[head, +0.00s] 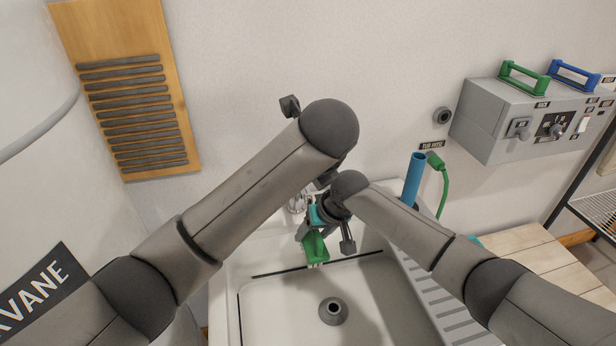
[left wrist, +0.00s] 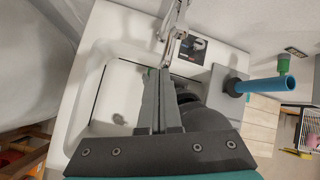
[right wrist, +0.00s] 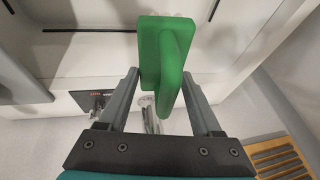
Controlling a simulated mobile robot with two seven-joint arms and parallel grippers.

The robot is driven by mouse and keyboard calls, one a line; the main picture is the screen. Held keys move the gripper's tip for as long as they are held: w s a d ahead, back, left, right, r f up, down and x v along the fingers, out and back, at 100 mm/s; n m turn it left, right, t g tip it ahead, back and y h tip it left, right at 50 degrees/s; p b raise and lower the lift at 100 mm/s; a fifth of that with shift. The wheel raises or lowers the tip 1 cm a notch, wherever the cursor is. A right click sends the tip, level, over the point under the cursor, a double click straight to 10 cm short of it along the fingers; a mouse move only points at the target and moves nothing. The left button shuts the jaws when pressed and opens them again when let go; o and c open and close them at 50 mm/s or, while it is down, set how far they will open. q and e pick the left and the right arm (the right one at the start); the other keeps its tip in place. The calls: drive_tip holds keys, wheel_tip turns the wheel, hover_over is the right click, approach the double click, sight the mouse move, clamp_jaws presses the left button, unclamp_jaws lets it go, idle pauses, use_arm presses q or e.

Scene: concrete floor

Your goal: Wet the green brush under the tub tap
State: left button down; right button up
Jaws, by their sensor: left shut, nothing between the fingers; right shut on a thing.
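The green brush (head: 315,249) is in my right gripper (head: 325,238), over the back of the white tub, just in front of the chrome tap (head: 297,203). In the right wrist view the brush (right wrist: 172,60) sits between the fingers, its green handle and block showing, with part of the tap (right wrist: 149,112) behind it. My left gripper (left wrist: 163,72) is shut and empty, its tips close to the tap (left wrist: 176,32) in the left wrist view. In the head view the left gripper is mostly hidden behind my arm. I cannot make out running water.
A grey control box (head: 515,120) is on the wall. My two arms cross close together.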

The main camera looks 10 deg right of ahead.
use_arm(q)
drive_tip(key=w+f+m, duration=0.1)
drive_tip(key=w, duration=0.1)
drive_tip(key=w+d+f+m, duration=0.1)
drive_tip(key=w+f, duration=0.1)
drive_tip(key=w+f+m, duration=0.1)
drive_tip(key=w+f, duration=0.1)
drive_tip(key=shift+w+d+f+m, duration=0.2)
drive_tip(key=shift+w+d+m, duration=0.1)
drive_tip(key=shift+w+d, duration=0.1)
idle(0.4)
drive_tip(key=shift+w+r, duration=0.15)
drive_tip(key=shift+r, duration=0.65)
